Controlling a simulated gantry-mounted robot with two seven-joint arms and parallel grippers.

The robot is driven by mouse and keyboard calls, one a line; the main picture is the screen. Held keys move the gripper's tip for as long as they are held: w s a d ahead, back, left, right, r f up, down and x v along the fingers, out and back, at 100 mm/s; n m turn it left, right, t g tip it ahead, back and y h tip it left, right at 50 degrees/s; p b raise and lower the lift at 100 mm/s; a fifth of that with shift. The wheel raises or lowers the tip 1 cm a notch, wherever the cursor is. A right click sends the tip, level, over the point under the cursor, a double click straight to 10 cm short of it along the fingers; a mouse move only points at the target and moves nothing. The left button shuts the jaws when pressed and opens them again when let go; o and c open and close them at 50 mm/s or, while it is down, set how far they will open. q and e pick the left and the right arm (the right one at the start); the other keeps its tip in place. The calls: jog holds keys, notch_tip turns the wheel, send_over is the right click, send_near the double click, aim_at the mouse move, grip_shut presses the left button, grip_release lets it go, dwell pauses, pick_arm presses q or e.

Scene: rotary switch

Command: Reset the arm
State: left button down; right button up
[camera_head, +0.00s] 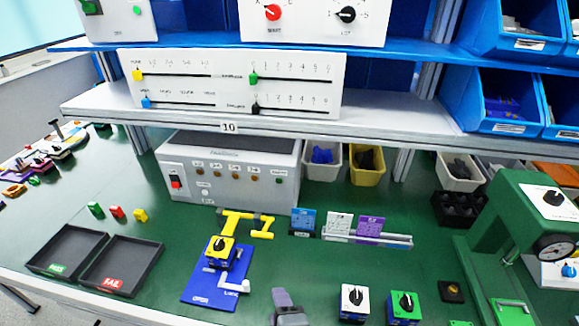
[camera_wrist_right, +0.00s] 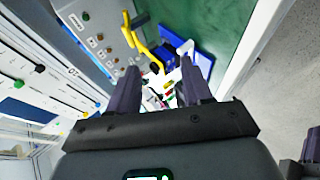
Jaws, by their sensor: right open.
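My right gripper (camera_head: 288,303) shows at the bottom edge of the head view, low over the green table, right of the blue plate (camera_head: 203,286). In the right wrist view its two dark fingers (camera_wrist_right: 160,80) stand apart, with nothing held between them. A yellow rotary switch (camera_head: 219,250) with a black knob sits on the blue plate. A white rotary switch (camera_head: 354,300) and a green one (camera_head: 404,305) stand to the right of the gripper.
A grey control box (camera_head: 228,172) stands behind the yellow bracket (camera_head: 246,222). Black trays (camera_head: 67,250) lie at the left. A slotted card holder (camera_head: 380,240) lies behind the gripper. A green press (camera_head: 520,220) stands at the right. A shelf (camera_head: 390,122) overhangs the back.

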jog(key=s+d+f+m+g+p, duration=0.1)
jog(key=s+f+m+g+p, duration=0.2)
jog(key=s+f+m+g, duration=0.5)
jog(key=s+d+f+m+h+p, duration=0.1)
jog(key=s+d+f+m, duration=0.15)
jog(key=d, duration=0.45)
jog(key=s+d+f+m+h+p, duration=0.1)
jog(key=s+d+m, duration=0.25)
jog(key=d, duration=0.35)
jog(key=s+d+f+m+h, duration=0.1)
jog(key=s+d+m, duration=0.15)
jog(key=d, duration=0.55)
pick_arm(q)
notch_tip(320, 180, up, 44)
jog(key=p, duration=3.8)
jog(key=shift+w, duration=0.45)
pick_arm(e)
notch_tip(320, 180, up, 38)
jog(key=shift+s+d+r, duration=0.2)
jog(key=shift+s+d, duration=0.05)
jog(key=shift+d, duration=0.05)
